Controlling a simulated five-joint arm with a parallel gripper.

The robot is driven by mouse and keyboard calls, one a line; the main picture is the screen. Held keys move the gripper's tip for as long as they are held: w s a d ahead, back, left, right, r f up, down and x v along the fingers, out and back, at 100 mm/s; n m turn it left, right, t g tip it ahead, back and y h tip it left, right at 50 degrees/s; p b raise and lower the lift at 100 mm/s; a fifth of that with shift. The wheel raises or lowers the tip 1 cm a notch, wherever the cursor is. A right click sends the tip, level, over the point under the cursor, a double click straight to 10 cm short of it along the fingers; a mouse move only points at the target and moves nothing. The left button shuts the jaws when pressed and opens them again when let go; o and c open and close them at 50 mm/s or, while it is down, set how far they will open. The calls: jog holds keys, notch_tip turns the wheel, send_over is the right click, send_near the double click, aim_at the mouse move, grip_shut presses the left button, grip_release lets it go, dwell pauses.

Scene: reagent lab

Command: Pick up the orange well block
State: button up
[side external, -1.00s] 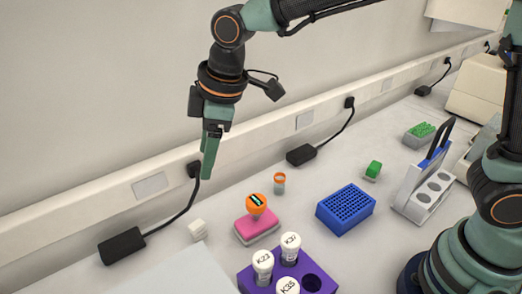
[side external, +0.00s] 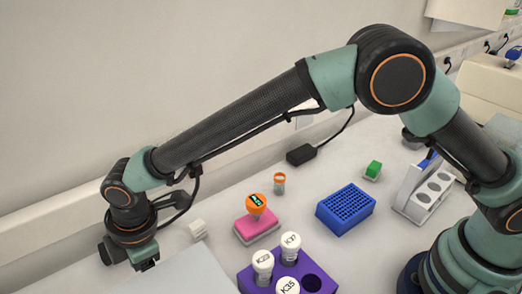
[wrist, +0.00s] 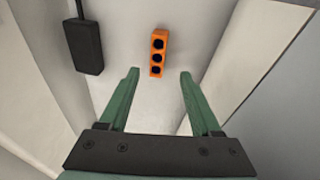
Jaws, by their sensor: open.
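The orange well block (wrist: 158,53) shows in the wrist view as a narrow block with a row of three dark wells. It lies on the pale bench just beyond my gripper (wrist: 159,72), roughly centred between the two green fingers. The fingers are open and nothing is between them. In the side external view my gripper (side external: 146,265) is low at the far left, and its fingers are mostly hidden. I cannot see the orange well block in that view.
A black power adapter (wrist: 88,47) lies left of the block.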

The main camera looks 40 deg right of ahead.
jog(key=shift+w+a+f, duration=0.1)
jog(key=shift+w+f, duration=0.1)
jog(key=shift+f, duration=0.75)
jog(key=shift+w+a+f, duration=0.1)
jog(key=shift+w+f, duration=0.05)
jog(key=shift+f, duration=0.85)
jog(key=shift+w+a+f, duration=0.1)
jog(key=shift+w+f, duration=0.1)
jog(key=shift+f, duration=0.75)
jog(key=shift+c, duration=0.3)
grip_shut()
